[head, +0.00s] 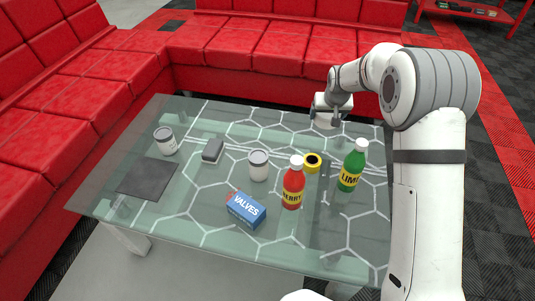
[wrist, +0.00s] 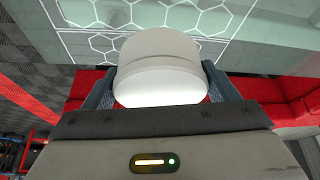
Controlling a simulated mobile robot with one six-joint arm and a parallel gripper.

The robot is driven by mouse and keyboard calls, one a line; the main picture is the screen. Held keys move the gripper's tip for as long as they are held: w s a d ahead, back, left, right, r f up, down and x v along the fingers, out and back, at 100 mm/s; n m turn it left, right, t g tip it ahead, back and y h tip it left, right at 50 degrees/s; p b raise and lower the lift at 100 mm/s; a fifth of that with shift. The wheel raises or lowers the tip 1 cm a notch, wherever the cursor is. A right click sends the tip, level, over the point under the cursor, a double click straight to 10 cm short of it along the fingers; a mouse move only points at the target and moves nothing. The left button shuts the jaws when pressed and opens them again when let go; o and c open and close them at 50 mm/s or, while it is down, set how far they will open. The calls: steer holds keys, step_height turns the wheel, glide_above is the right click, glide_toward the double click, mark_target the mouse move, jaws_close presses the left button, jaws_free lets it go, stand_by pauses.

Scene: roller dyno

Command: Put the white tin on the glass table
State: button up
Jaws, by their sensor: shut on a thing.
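A white tin (wrist: 160,65) sits between the fingers of my gripper (wrist: 160,95) in the wrist view, with a pale rounded side and end facing the camera. My gripper (head: 328,118) is shut on it. In the head view it is at the far right part of the glass table (head: 185,218), near the back edge; the held tin (head: 325,122) is small there and partly hidden by the fingers. I cannot tell how far the tin is from the glass.
Red sofas (head: 290,50) border the back.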

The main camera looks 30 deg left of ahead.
mark_target(327, 126)
steer(key=f+b, duration=0.1)
steer(key=f, duration=0.1)
steer(key=f+b, duration=0.1)
steer(key=f, duration=0.2)
steer(key=shift+s+a, duration=0.2)
steer(key=shift+f+b, duration=0.85)
steer(key=shift+f, duration=1.55)
steer(key=shift+f, duration=0.2)
steer(key=o, duration=1.1)
steer(key=p+v, duration=0.3)
steer(key=v, duration=0.9)
steer(key=shift+r+p, duration=0.2)
steer(key=shift+p, duration=0.2)
